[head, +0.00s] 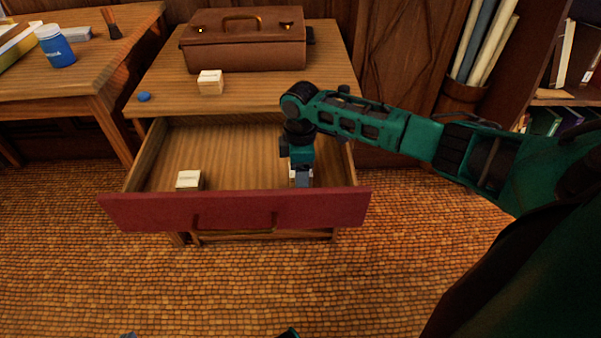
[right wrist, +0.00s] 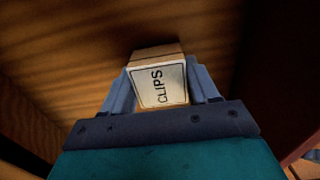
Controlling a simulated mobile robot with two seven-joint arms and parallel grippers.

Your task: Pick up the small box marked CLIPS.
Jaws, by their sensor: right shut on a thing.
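The small box marked CLIPS (right wrist: 158,87) is pale with a tan side, and its label faces the camera in the right wrist view. My right gripper (right wrist: 162,80) is shut on it, with one finger on each side. In the head view the right gripper (head: 302,178) reaches down into the right part of the open drawer (head: 235,209). There the gripper hides nearly all of the box. I cannot tell whether the box touches the drawer floor.
Another small pale box (head: 189,180) lies in the drawer's left part, and one more (head: 210,82) stands on the desk top. A blue lump (head: 144,97) and a brown case (head: 244,44) are also there. The drawer's middle is clear.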

